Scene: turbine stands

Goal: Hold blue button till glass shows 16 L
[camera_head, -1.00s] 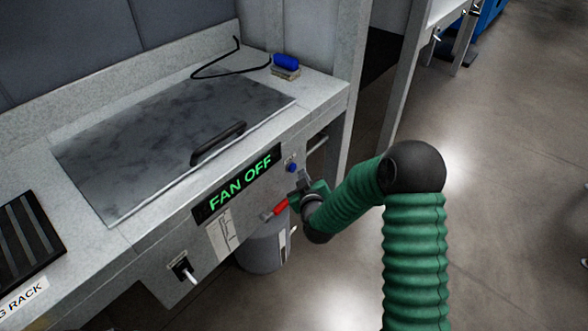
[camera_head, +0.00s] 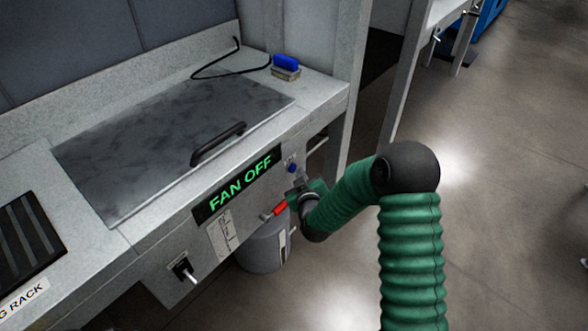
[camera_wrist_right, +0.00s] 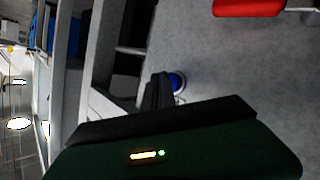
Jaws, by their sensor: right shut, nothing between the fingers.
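The blue button (camera_head: 292,168) is on the front panel of the grey stand, right of the green "FAN OFF" display (camera_head: 240,184). It also shows in the right wrist view (camera_wrist_right: 177,82), just beside the fingertips. My right gripper (camera_head: 297,188) is shut and empty, close below the button in the head view. In the wrist view its dark fingers (camera_wrist_right: 158,90) partly overlap the button's edge; I cannot tell whether they touch it. A grey container (camera_head: 262,249) with a pale vertical strip (camera_head: 284,245), perhaps the glass, stands below the panel. Its level is too small to read. My left gripper is out of view.
A red handle (camera_head: 279,208) sticks out below the display, near my gripper; it shows in the wrist view (camera_wrist_right: 248,7). A black switch (camera_head: 183,268) is lower left. A lid with a black handle (camera_head: 218,143) covers the top. Open floor lies right.

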